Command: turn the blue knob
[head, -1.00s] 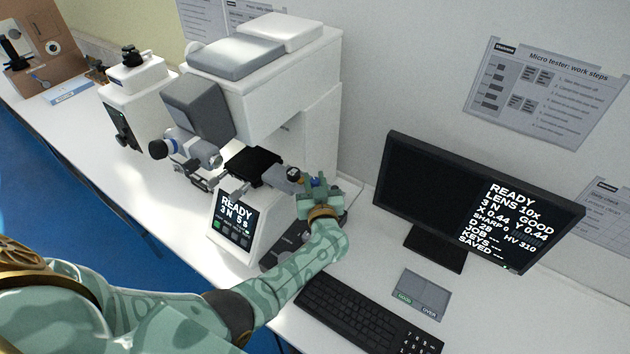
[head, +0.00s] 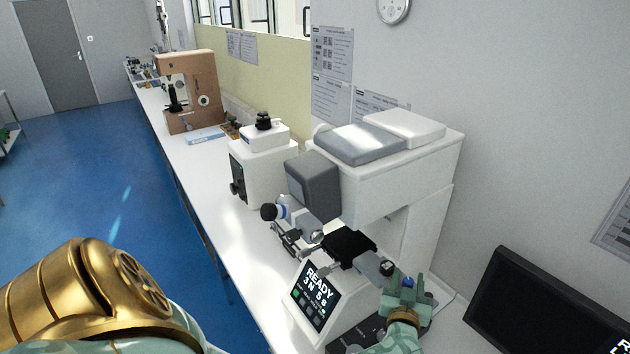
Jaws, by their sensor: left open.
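The white hardness tester (head: 395,180) stands on the bench, with a black stage (head: 348,246) and a small lit screen reading READY, 3 N, 5 s (head: 316,297). My left gripper (head: 408,281) is at the right side of the stage, jaws open. A small blue knob top (head: 407,282) shows between its green fingers; most of the knob is hidden by them. I cannot tell whether the fingers touch it. My right gripper is not in view.
A dark monitor (head: 545,305) stands right of the tester. A smaller white tester (head: 262,165) and a brown tester (head: 190,90) stand farther along the bench. Left of the bench is open blue floor (head: 90,180).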

